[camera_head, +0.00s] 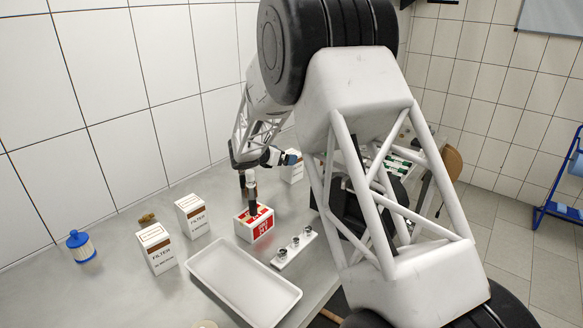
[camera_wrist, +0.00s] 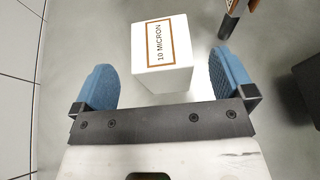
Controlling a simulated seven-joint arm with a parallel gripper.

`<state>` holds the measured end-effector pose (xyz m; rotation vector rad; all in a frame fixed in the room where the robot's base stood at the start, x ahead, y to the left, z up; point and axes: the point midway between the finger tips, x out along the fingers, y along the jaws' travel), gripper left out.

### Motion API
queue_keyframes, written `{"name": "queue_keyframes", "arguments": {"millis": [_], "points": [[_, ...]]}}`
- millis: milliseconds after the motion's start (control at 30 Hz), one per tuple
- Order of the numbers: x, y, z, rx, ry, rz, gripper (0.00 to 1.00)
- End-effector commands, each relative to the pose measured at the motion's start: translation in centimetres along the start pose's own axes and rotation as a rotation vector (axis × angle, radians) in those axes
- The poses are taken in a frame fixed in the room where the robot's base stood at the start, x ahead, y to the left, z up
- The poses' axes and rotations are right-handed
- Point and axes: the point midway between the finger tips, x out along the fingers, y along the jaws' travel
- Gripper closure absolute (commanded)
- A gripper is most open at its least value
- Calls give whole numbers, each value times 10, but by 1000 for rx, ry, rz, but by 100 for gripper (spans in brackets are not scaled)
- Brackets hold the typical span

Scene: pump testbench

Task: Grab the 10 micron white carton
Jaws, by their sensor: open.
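A white carton with a brown-framed "10 MICRON" label (camera_wrist: 160,42) is in the wrist view, just ahead of and partly between my fingertips, with a gap on both sides. My gripper (camera_wrist: 164,80) has its two blue fingers spread wide and holds nothing. In the head view my gripper (camera_head: 278,157) hangs over the far part of the bench. A white carton (camera_head: 292,172) shows partly behind it there, its print unreadable. Two more white filter cartons, a nearer one (camera_head: 158,252) and a farther one (camera_head: 191,218), stand at left; their small print is unclear.
A red and white box (camera_head: 255,225) stands in mid-bench, beside a white strip with metal fittings (camera_head: 294,247). An empty white tray (camera_head: 215,266) lies in front. A blue-capped filter (camera_head: 80,246) is far left. A tiled wall borders the bench.

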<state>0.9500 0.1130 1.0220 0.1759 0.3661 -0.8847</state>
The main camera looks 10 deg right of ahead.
Motion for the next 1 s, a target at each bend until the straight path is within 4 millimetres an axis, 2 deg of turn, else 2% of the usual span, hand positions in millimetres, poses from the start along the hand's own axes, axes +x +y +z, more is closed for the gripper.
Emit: {"name": "queue_keyframes", "arguments": {"millis": [167, 533, 1000], "points": [[9, 0, 0, 0, 0, -2, 0], [47, -1, 2, 0, 0, -1, 0], [52, -1, 1, 0, 0, 0, 0]]}}
